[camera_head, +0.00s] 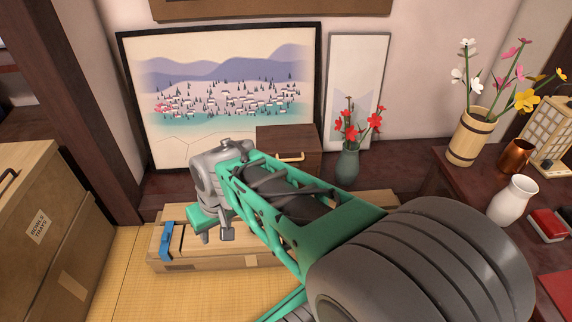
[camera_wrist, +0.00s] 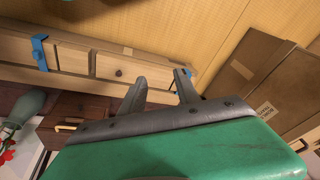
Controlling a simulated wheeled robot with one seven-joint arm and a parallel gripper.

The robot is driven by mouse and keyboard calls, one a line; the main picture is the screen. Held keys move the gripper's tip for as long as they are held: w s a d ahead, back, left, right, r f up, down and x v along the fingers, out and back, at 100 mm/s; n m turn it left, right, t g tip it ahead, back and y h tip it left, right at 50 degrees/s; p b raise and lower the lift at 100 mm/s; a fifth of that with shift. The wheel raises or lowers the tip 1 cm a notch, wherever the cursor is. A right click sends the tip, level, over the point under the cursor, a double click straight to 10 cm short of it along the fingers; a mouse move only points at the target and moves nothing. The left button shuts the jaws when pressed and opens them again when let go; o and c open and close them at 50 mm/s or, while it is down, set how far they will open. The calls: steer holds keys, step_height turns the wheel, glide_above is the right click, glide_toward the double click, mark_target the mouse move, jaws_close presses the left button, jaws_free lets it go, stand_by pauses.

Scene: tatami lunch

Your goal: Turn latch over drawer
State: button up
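A low pale wooden drawer chest (camera_head: 262,248) stands on the tatami below my gripper. A blue latch (camera_head: 166,241) sits at its left end in the head view. In the wrist view a blue latch (camera_wrist: 39,50) hangs over the drawer front beside a drawer (camera_wrist: 120,70) with a dark round knob. Another blue latch (camera_wrist: 191,73) is partly hidden behind a fingertip at the chest's other end. My gripper (camera_head: 216,237) is open and empty, its two fingers apart in the wrist view (camera_wrist: 160,80). Contact between a finger and the latch cannot be told.
Large cardboard boxes (camera_head: 52,235) stand at the left. A dark wooden box (camera_head: 288,143) and a vase with red flowers (camera_head: 347,165) stand behind the chest, before a framed picture (camera_head: 220,95). A dark table with vases is at the right. Tatami (camera_head: 130,285) is clear at front left.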

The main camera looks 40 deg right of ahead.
steer(key=w+d+f+m+t+y, duration=0.15)
steer(key=w+d+f, duration=0.3)
steer(key=w, duration=0.45)
steer(key=w+d+f+m+t+y, duration=0.1)
steer(key=w+d+f+m+t, duration=0.15)
steer(key=w+d, duration=0.45)
steer(key=w+d+f+m+t, duration=0.3)
steer(key=w+d+f+t, duration=0.1)
steer(key=w+d+f, duration=0.3)
steer(key=m+t+h+b, duration=0.4)
steer(key=m+t+h, duration=0.3)
steer(key=m, duration=0.6)
glide_toward(291, 167)
steer(key=w+d, duration=0.1)
steer(key=w, duration=0.7)
steer(key=shift+w+d, duration=0.15)
steer(key=shift+d, duration=0.15)
